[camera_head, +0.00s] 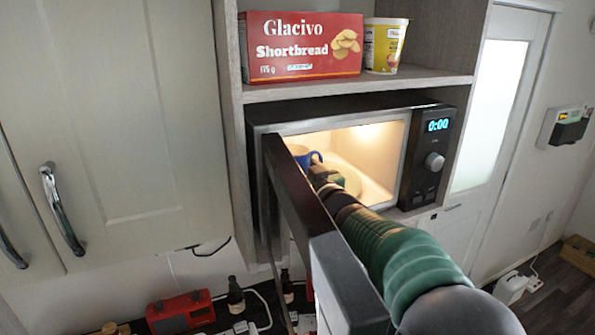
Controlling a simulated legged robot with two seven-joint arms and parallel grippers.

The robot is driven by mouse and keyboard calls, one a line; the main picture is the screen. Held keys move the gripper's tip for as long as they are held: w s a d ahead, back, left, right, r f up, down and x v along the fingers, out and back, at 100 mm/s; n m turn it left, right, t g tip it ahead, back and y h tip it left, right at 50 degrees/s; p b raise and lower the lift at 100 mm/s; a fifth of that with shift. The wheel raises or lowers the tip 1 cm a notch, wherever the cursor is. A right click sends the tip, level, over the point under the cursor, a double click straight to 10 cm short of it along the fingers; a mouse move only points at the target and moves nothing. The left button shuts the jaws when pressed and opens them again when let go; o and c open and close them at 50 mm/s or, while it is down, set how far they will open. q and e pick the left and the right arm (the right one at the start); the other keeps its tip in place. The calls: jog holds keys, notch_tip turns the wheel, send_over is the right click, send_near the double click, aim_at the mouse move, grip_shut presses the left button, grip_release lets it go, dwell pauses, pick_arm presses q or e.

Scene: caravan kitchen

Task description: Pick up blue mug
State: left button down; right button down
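The blue mug (314,157) is inside the lit microwave (434,168), near the left side of its opening. Only part of the mug shows; the open microwave door (303,190) and my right arm hide the rest. My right arm comes in from the lower right, and my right gripper (322,174) is at the microwave opening, just in front of and below the mug. Its fingers are small and partly hidden, so I cannot tell whether they are open or shut, or touch the mug. My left gripper is not in view.
The open door juts out along the left of my arm. A shortbread box (301,48) and a yellow tub (384,46) stand on the shelf above. A red radio-like object (181,312) and dark bottles (235,294) are on the counter below.

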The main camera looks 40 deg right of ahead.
aim_at(302, 157)
jog(key=shift+r, duration=0.2)
jog(key=shift+d+r, duration=0.1)
jog(key=shift+r, duration=1.4)
jog(key=shift+s+r, duration=0.2)
jog(key=d+r+p+v, duration=0.1)
jog(key=p+v, duration=0.8)
jog(key=v, duration=0.6)
jog(key=shift+s+r+p, duration=0.25)
jog(key=shift+s+p, duration=0.1)
jog(key=shift+s, duration=0.15)
jog(key=shift+a, duration=0.15)
